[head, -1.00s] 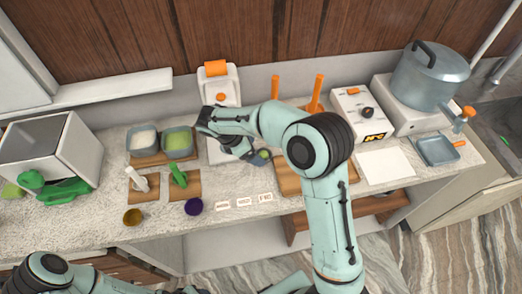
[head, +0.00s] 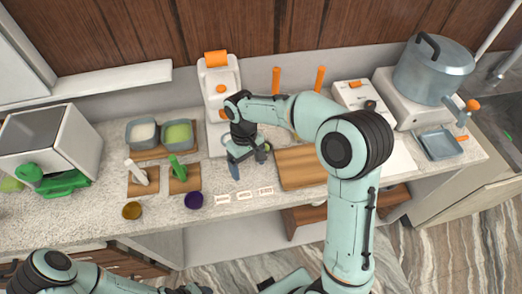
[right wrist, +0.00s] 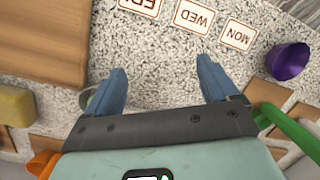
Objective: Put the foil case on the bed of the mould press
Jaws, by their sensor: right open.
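The white mould press (head: 217,80) with its orange handle stands against the back wall in the head view. My right arm and gripper cover part of its lower end and bed. My right gripper (head: 247,168) is open and points down over the counter just in front of the press. In the right wrist view its two blue fingers (right wrist: 162,65) are apart with bare counter between them. A small round greyish cup (right wrist: 88,97), perhaps the foil case, shows partly behind the left finger there. My left gripper is out of view.
A wooden board (head: 302,168) lies right of my gripper. Label cards (head: 244,195), a purple cup (head: 194,200) and a gold-brown cup (head: 131,211) sit along the front edge. Two tubs (head: 178,133) stand on the left. A large pot (head: 432,75) stands at the right.

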